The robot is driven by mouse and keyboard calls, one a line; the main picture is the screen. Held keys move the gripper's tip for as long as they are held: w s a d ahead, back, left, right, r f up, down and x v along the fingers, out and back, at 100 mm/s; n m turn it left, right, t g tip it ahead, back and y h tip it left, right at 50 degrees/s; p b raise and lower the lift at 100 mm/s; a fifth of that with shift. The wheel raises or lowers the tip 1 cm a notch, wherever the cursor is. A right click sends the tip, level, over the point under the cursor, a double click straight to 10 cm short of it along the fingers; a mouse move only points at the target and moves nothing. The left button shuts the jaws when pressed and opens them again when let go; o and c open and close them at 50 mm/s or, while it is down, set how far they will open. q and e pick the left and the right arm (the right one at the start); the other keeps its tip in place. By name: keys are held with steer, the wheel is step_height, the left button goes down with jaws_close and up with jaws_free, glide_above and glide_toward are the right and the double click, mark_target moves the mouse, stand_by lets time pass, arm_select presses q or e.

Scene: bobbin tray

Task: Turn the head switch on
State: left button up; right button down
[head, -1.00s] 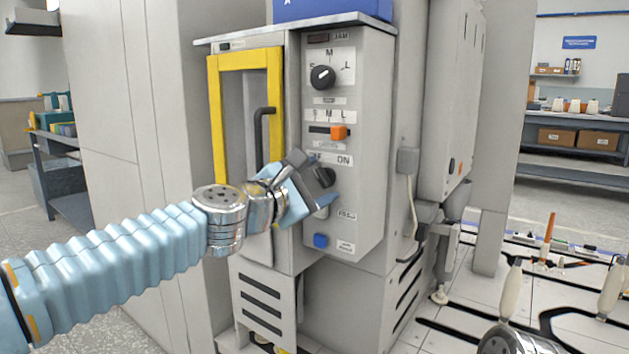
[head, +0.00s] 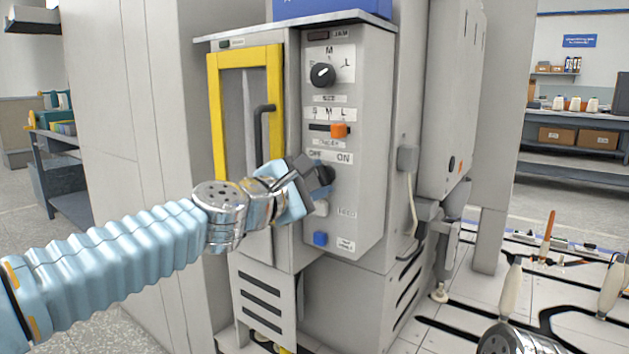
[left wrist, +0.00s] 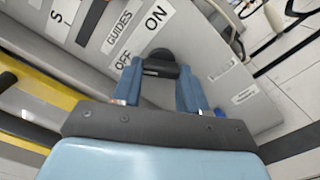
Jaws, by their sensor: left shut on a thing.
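The switch is a black rotary knob (head: 328,174) on the grey control panel (head: 372,110), below a white plate marked OFF on the left and ON on the right. My left gripper (head: 318,177) is shut on this knob from the front and hides part of it. In the left wrist view the knob (left wrist: 160,63) sits between the two blue-grey fingers (left wrist: 161,90), with the OFF and ON marks close by. I cannot tell which mark the knob points to. My right gripper is not in view.
Above the knob are an orange slider (head: 339,130) and a black dial (head: 322,75). A blue button (head: 320,239) sits below. A yellow-framed door (head: 217,120) with a dark handle (head: 259,130) stands left of the panel, close to my left wrist.

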arm_select(q)
steer(key=m, duration=0.3)
steer(key=shift+m, duration=0.3)
steer(key=m, duration=0.3)
steer(key=shift+r+m, duration=0.1)
steer(key=shift+m, duration=0.2)
steer(key=m+b, duration=0.1)
steer(key=m, duration=0.5)
steer(key=shift+r+m, duration=0.1)
steer(key=shift+m, duration=0.2)
steer(key=shift+d, duration=0.1)
steer(key=o, duration=1.1)
steer(key=shift+c, duration=0.2)
steer(key=shift+s+r, duration=0.1)
